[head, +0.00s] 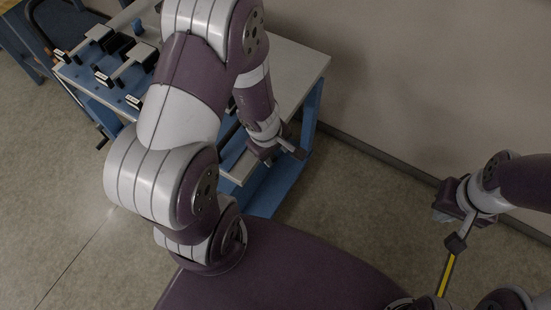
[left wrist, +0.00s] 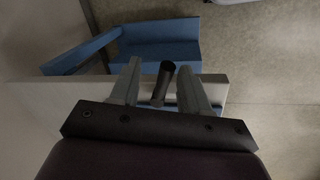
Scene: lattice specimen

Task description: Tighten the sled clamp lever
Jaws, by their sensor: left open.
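A short black handle (left wrist: 166,76), which looks like the clamp lever, stands between the two grey fingers of my left gripper (left wrist: 157,88) in the left wrist view. The fingers are apart, one on each side of it, with gaps visible. In the head view my left gripper (head: 277,152) is low at the right side of the blue bench, and my arm covers much of the bench. I cannot make out the lever or sled clearly there. My right gripper (head: 448,210) is off to the right, away from the bench; its fingers are too small to judge.
The bench (head: 303,62) has a grey top and blue legs, with several black-and-grey fixtures (head: 125,60) at its left. A wall (head: 430,80) runs behind. A yellow-and-black strip (head: 446,272) shows below my right gripper. Floor between bench and right arm is clear.

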